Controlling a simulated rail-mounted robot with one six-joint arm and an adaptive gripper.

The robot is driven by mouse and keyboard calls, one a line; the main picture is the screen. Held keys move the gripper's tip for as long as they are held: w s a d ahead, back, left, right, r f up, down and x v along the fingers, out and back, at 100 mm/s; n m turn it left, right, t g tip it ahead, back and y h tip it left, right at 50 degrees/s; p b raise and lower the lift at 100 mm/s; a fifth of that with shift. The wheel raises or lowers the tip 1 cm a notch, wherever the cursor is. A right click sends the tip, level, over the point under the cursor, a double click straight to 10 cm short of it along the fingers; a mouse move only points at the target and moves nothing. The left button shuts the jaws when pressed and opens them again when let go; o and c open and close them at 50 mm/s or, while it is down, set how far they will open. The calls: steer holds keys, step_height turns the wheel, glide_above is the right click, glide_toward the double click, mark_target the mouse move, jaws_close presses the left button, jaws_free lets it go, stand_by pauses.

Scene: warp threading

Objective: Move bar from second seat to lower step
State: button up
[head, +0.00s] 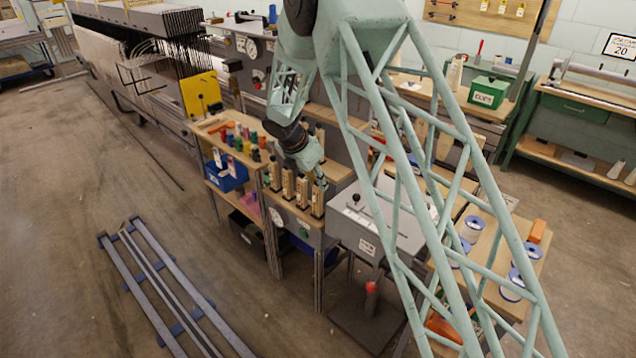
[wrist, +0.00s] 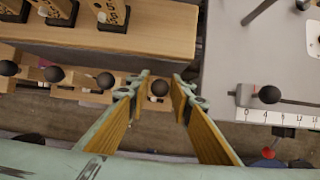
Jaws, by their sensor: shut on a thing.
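My gripper (head: 310,165) is low over the wooden seat unit (head: 290,212) in the head view. In the wrist view, the gripper (wrist: 162,85) has its two fingertips close on either side of a dark round knob (wrist: 159,88), the rightmost of a row of similar knobs. I take this knob to belong to the held bar; the rest of it is largely hidden. Upright pale wooden bars (head: 287,184) with dark markings stand on the unit. Some also show at the top of the wrist view (wrist: 112,14), in black bases. Which level is the lower step I cannot tell.
A grey box with a lever (head: 350,202) stands just right of the unit; its lever knob and scale show in the wrist view (wrist: 268,94). Coloured spools (head: 240,138) stand on a rack to the left. Blue-grey rails (head: 165,285) lie on the floor.

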steer(key=shift+f, duration=0.3)
stand_by(0.4)
steer(key=o, duration=0.8)
steer(key=shift+o, duration=0.2)
steer(key=v, duration=1.2)
steer(key=shift+r, duration=0.1)
